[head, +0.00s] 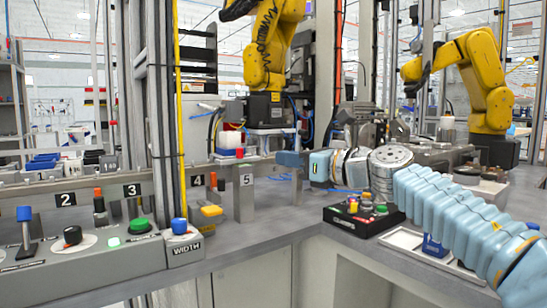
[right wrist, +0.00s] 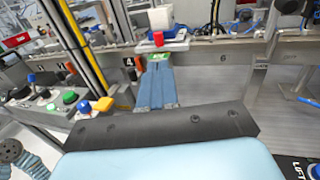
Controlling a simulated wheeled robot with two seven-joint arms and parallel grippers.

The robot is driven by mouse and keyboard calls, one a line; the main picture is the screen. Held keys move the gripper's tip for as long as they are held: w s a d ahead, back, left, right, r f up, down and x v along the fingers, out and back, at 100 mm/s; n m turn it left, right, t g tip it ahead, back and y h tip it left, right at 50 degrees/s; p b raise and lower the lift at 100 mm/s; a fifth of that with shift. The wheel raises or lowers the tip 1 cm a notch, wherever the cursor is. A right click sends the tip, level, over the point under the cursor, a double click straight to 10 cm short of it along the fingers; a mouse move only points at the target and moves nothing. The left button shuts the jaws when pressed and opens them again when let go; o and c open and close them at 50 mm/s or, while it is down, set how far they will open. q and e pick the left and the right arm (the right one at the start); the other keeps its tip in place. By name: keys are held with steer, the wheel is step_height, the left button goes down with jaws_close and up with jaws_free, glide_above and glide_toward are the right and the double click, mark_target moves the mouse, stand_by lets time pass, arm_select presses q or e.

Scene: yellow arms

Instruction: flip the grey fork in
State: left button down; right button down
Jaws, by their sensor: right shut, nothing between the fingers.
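No part is clearly a grey fork. The fingers cover part of that area in the wrist view. My left gripper is not in view.
A control panel with a green button (head: 139,226) and a WIDTH knob (head: 180,226) fills the left. A black button box (head: 362,217) sits below my right forearm. A red block (head: 240,153) stands behind the rail. The grey bench front (head: 262,230) is clear.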

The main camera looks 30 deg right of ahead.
steer(key=shift+v, duration=1.65)
